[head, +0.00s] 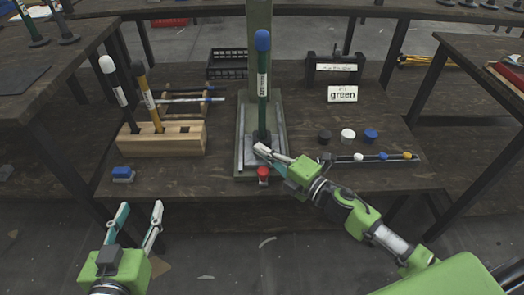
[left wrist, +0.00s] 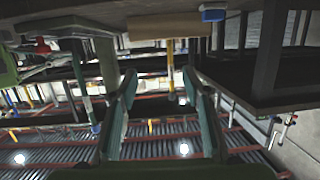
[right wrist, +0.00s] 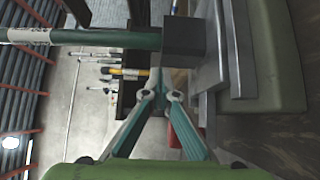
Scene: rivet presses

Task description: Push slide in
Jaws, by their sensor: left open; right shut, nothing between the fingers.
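The rivet press (head: 260,30) stands mid-table, with a grey base and a flat grey slide (head: 247,150) low at its front; I cannot tell how far in the slide sits. A green-shafted tool with a blue top (head: 263,85) stands upright on it. In the right wrist view its green shaft (right wrist: 110,40) ends in a dark block (right wrist: 184,42) beside grey plates (right wrist: 222,60). My right gripper (head: 262,150) is shut and empty at the front of the press, close to the block; contact is unclear. My left gripper (head: 140,210) is open and empty before the table's front edge.
A red button (head: 263,172) is at the press front. Right are round caps (head: 348,135), a rod rack (head: 375,157) and a "green" sign (head: 342,94).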

